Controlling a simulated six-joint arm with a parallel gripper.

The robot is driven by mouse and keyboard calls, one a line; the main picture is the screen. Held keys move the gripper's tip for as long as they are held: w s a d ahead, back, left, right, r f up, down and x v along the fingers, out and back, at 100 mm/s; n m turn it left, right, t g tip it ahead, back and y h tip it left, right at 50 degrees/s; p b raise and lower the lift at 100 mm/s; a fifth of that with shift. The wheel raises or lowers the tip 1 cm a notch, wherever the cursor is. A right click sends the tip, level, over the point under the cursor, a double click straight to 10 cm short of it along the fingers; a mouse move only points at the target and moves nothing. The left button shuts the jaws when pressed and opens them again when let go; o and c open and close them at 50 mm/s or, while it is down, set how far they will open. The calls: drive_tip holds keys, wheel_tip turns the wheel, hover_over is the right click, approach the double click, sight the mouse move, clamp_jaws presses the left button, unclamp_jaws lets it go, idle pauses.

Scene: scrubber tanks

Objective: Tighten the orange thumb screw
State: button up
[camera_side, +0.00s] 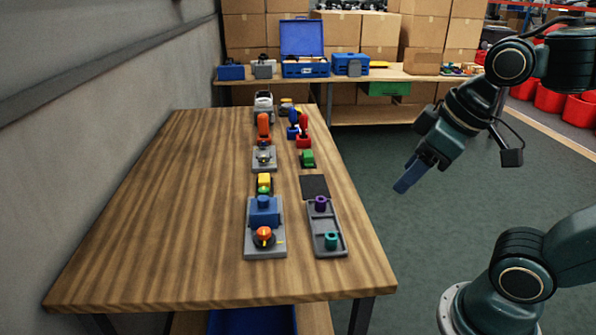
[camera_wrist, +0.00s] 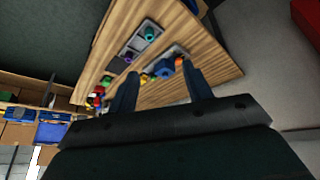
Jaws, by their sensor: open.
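The orange thumb screw (camera_side: 264,234) sits at the front end of a grey plate (camera_side: 252,240) near the table's front edge. A small yellow mark shows on its top and a dark ring around its base. A blue block (camera_side: 264,212) stands on the same plate just behind it. My gripper (camera_side: 404,186) is in the air to the right of the table, well away from the screw, tilted down and to the left. In the wrist view my gripper (camera_wrist: 158,82) has its two fingers apart with nothing held. The blue block (camera_wrist: 166,68) shows there beyond the fingers.
A grey tray (camera_side: 331,228) with a purple piece (camera_side: 320,203) and a teal piece (camera_side: 331,240) lies right of the plate. Several coloured items stand in a row farther back. The left side of the wooden table (camera_side: 180,215) is clear. A wall runs along the left.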

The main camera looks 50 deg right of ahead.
drive_tip(key=w+a+r+n+g, duration=0.1)
drive_tip(key=w+r+n, duration=0.1)
drive_tip(key=w+n, duration=0.5)
drive_tip(key=n+g, duration=0.4)
drive_tip(key=n, duration=1.7)
hover_over(264, 230)
wheel_tip(264, 230, down, 11)
drive_tip(key=shift+r, duration=0.2)
drive_tip(key=shift+f, duration=0.1)
wheel_tip(264, 230, down, 14)
drive_tip(key=shift+r, duration=0.2)
